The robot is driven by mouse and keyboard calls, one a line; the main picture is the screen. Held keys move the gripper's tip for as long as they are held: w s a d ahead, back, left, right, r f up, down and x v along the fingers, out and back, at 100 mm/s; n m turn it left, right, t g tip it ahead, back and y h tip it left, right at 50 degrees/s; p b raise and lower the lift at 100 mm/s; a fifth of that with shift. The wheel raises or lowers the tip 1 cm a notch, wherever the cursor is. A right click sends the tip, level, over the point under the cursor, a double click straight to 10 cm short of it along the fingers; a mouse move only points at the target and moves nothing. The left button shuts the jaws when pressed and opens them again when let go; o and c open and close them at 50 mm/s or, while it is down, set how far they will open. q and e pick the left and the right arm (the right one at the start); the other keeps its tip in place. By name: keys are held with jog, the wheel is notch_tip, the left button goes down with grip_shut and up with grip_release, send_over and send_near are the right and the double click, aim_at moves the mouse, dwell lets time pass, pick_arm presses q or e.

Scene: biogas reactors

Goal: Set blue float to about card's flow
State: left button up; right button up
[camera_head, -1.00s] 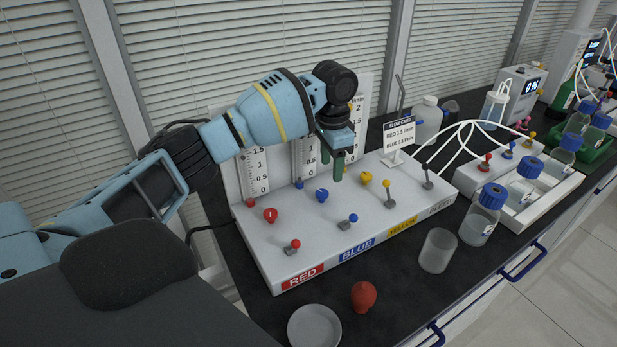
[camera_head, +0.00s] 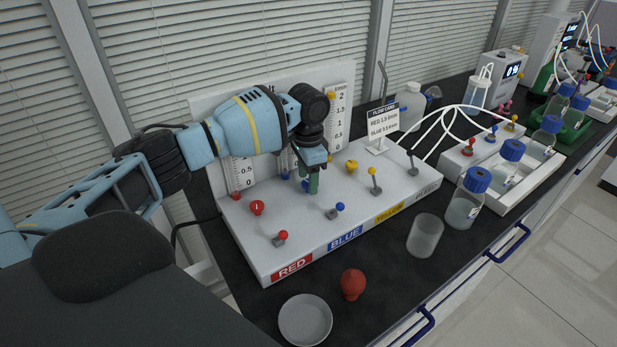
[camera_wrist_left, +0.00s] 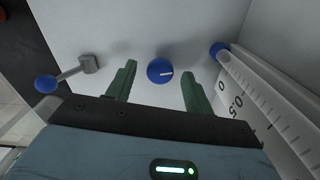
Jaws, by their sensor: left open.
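The white panel (camera_head: 300,228) carries red, blue and yellow knobs, toggle levers and upright scaled tubes. My left gripper (camera_head: 313,185) is open, with its fingers low over the blue knob, which it mostly hides in the head view. In the left wrist view the blue knob (camera_wrist_left: 160,71) with a white pointer line lies between the open fingers (camera_wrist_left: 158,88), apart from both. The blue float (camera_wrist_left: 217,49) is at the bottom of its tube near 0. The flow card (camera_head: 382,122) stands at the panel's back right; its blue figure is too small to read surely. My right gripper is not in view.
The blue lever (camera_head: 338,208) stands in front of the blue knob, and the yellow knob (camera_head: 351,166) is to the right. A red bulb (camera_head: 352,284), a dish (camera_head: 305,319) and a beaker (camera_head: 425,235) stand on the black bench in front.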

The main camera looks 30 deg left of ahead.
pick_arm(q)
jog(key=shift+f, duration=0.3)
